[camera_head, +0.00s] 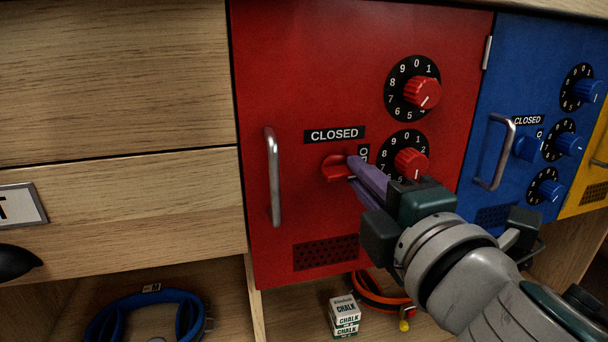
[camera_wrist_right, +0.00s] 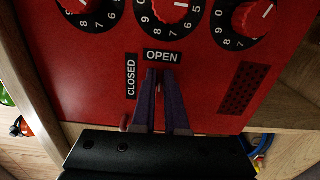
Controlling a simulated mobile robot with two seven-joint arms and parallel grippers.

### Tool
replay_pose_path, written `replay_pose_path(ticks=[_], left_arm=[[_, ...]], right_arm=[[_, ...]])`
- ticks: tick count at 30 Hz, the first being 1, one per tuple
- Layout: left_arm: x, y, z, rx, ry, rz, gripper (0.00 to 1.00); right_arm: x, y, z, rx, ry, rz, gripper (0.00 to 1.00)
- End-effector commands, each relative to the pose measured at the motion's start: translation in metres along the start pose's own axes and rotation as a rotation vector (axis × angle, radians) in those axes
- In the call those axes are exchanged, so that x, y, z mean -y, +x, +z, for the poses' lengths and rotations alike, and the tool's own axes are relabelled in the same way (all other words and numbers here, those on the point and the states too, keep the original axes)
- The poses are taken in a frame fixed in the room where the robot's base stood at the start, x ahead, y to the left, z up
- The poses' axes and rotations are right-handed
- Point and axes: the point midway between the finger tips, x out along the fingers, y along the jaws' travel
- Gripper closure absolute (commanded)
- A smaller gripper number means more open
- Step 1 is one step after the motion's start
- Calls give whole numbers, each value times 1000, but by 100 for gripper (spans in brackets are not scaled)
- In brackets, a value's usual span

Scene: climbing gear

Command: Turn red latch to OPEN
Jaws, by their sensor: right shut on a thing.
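The red latch (camera_head: 337,168) sits on the red locker door (camera_head: 300,90), below the CLOSED label (camera_head: 334,134). The OPEN label (camera_head: 363,153) is right of the latch and partly covered by my fingers. My right gripper (camera_head: 356,170) comes from the lower right, with its purple fingers shut on the latch's right side. In the right wrist view the fingers (camera_wrist_right: 161,78) reach the door beside the OPEN label (camera_wrist_right: 162,57) and the CLOSED label (camera_wrist_right: 131,77). The latch is mostly hidden there, so its exact angle is unclear. My left gripper is out of view.
A metal handle (camera_head: 273,177) is left of the latch. Number dials (camera_head: 412,89) are above and right of it. A blue locker door (camera_head: 540,70) stands to the right. Below are a chalk box (camera_head: 344,316), an orange strap (camera_head: 378,294) and a blue harness (camera_head: 150,306).

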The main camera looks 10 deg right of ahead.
Motion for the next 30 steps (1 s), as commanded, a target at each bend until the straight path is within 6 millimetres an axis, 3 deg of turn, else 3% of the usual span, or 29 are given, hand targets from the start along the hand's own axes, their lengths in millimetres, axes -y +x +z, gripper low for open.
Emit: replay_pose_path(ticks=[19,20,24,27,30], left_arm=[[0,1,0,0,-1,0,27],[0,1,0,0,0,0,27],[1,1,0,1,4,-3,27],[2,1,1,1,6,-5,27],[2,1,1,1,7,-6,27]], right_arm=[[1,0,0,-1,48,0,100],[1,0,0,-1,48,0,86],[1,0,0,-1,47,0,70],[1,0,0,-1,47,0,59],[1,0,0,-1,46,0,59]])
